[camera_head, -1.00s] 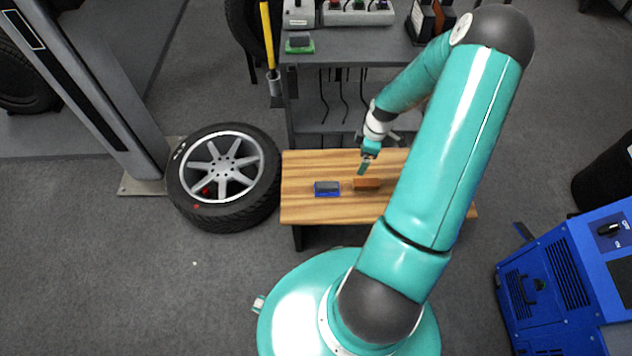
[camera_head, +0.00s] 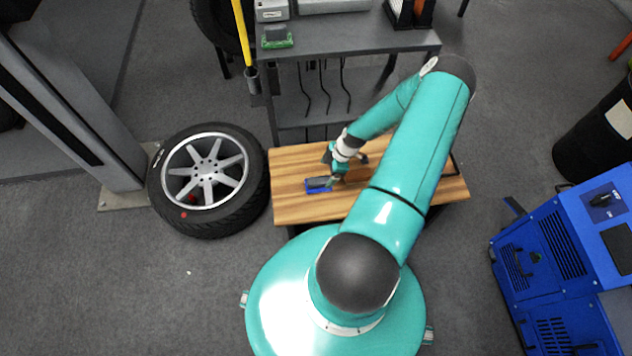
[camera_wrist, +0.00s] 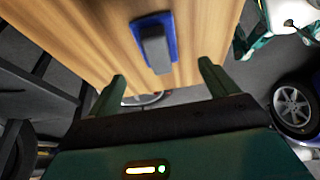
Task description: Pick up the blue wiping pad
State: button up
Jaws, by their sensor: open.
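The blue wiping pad (camera_head: 317,185), with a dark grey block on top, lies on the wooden bench (camera_head: 290,207). In the wrist view the pad (camera_wrist: 170,27) lies flat on the wood, beyond and between the two spread fingers. My gripper (camera_head: 334,180) is open and empty, at the right end of the pad in the head view. In the wrist view my gripper (camera_wrist: 162,82) shows one finger on each side with a gap between them. Whether a finger touches the pad I cannot tell.
A wheel with a tyre (camera_head: 209,180) lies on the floor left of the bench. A grey shelf (camera_head: 340,47) behind it holds a green pad (camera_head: 277,37). A blue machine (camera_head: 565,270) stands at the right. The bench's left end is clear.

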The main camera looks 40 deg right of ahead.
aim_at(320, 180)
jog(key=x, duration=0.2)
jog(key=shift+f, duration=0.3)
jog(key=x, duration=0.5)
jog(key=shift+w+a+f, duration=0.1)
jog(key=shift+w+f, duration=0.15)
jog(key=shift+c, duration=0.3)
jog(key=c, duration=1)
